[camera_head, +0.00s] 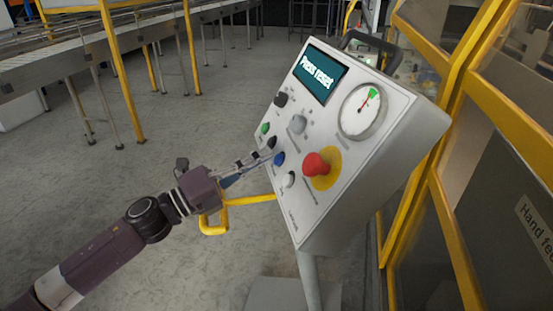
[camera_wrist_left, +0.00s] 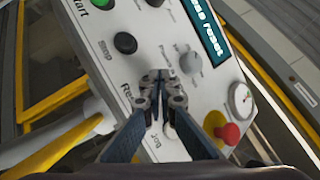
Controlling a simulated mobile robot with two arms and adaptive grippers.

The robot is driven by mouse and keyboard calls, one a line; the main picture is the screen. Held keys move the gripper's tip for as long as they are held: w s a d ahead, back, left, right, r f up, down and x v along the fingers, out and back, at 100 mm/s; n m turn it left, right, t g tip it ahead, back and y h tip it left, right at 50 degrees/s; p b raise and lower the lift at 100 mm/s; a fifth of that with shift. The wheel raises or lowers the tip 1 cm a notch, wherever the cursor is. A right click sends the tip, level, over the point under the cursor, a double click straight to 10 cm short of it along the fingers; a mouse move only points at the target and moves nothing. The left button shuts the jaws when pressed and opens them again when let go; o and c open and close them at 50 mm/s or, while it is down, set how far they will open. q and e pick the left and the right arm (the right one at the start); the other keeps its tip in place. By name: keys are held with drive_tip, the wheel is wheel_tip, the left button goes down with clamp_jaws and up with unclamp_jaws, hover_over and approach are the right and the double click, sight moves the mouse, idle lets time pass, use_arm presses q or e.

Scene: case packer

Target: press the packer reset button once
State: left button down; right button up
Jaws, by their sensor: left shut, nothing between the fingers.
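The control panel (camera_head: 335,185) carries a screen (camera_head: 320,74) that reads "Press reset". A blue button (camera_head: 279,159) sits low on its left part, between a black button (camera_head: 272,142) and a white one (camera_head: 288,180). My left gripper (camera_head: 268,156) is shut and empty, its tips close beside the blue button; contact cannot be told. In the left wrist view the shut fingertips (camera_wrist_left: 161,77) cover the spot by the partly hidden "Re..." label, and the blue button is hidden behind them. My right gripper is not in view.
A red mushroom button (camera_head: 316,165) on a yellow disc, a grey knob (camera_head: 298,124), a green button (camera_head: 264,128) and a gauge (camera_head: 361,110) share the panel. A yellow rail (camera_head: 215,228) juts left below it. Yellow-framed machine guarding (camera_head: 450,215) stands right; a conveyor (camera_head: 70,62) is behind.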

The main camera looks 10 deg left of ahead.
use_arm(q)
drive_tip(key=shift+w+d+f, duration=0.1)
drive_tip(key=shift+w+d, duration=0.05)
drive_tip(key=shift+d, duration=0.05)
drive_tip(key=shift+w+d+f, duration=0.1)
drive_tip(key=shift+d+f, duration=0.15)
drive_tip(key=shift+d, duration=0.05)
idle(0.7)
idle(0.4)
drive_tip(key=shift+s+a+r, duration=0.3)
drive_tip(key=shift+a+r, duration=0.15)
drive_tip(key=shift+a, duration=0.15)
drive_tip(key=shift+a, duration=0.1)
drive_tip(key=shift+s+a+r, duration=0.3)
drive_tip(key=shift+a+r, duration=0.1)
drive_tip(key=shift+a, duration=0.2)
drive_tip(key=shift+s+a+r, duration=0.35)
drive_tip(key=shift+a+r, duration=0.1)
drive_tip(key=shift+a, duration=0.2)
drive_tip(key=shift+s+a+r, duration=0.3)
drive_tip(key=shift+a+r, duration=0.1)
drive_tip(key=shift+a, duration=0.2)
